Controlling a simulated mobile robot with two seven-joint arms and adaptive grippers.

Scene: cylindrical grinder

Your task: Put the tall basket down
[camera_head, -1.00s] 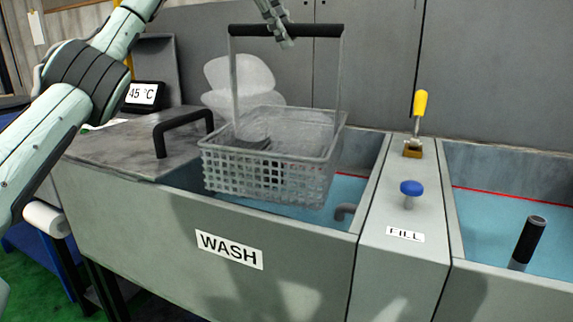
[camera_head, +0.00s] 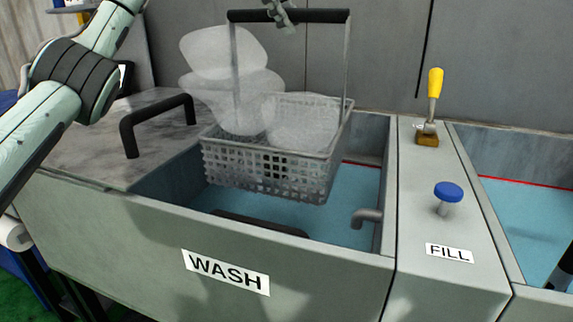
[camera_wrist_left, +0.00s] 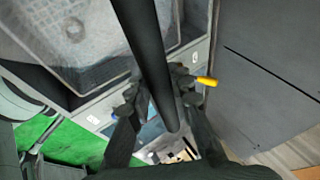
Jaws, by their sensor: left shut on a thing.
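The tall basket (camera_head: 265,172) is a grey mesh basket with a high frame and a black handle bar (camera_head: 325,15). It hangs roughly level over the wash tank (camera_head: 225,262), above the blue liquid (camera_head: 330,215). My left gripper (camera_head: 282,14) is shut on the handle bar near its middle. In the left wrist view, the black bar (camera_wrist_left: 150,50) runs between the fingers of the left gripper (camera_wrist_left: 160,100), and the basket (camera_wrist_left: 75,35) is at the upper left. My right gripper is not in view.
A lid with a black handle (camera_head: 155,115) covers the tank's left part. A dark bar (camera_head: 260,224) and a grey pipe (camera_head: 367,216) are at the opening. A blue knob (camera_head: 447,192) and yellow-handled lever (camera_head: 433,95) stand right. Pale translucent shapes (camera_head: 225,75) show around the basket's back left.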

